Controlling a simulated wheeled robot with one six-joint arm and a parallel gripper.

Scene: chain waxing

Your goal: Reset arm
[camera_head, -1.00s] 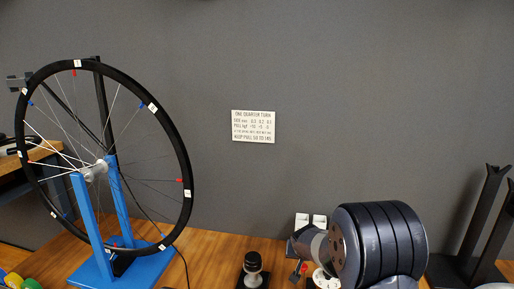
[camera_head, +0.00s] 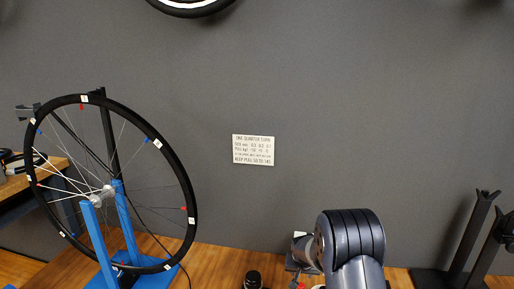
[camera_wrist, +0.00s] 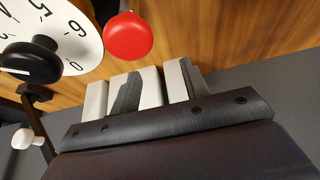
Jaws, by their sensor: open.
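My gripper (camera_wrist: 138,90) is in the wrist view, with pale blocky fingers beyond its dark body. It is open, and I see nothing between the fingers. In the head view my arm stands at the lower right and hides most of the gripper. A white dial with black numbers (camera_wrist: 85,33) lies beyond the fingers at the upper left of the wrist view, with a black knob (camera_wrist: 30,62) over it. A red round knob (camera_wrist: 128,37) is close to the fingers; I cannot tell whether they touch.
A spoked wheel (camera_head: 187,190) stands in a blue stand (camera_head: 105,240) at the left. A wall sign (camera_head: 253,150) hangs at the centre. A black-topped knob (camera_head: 252,278) is on the wooden table (camera_head: 215,262). A black forked stand (camera_head: 470,240) is at the right.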

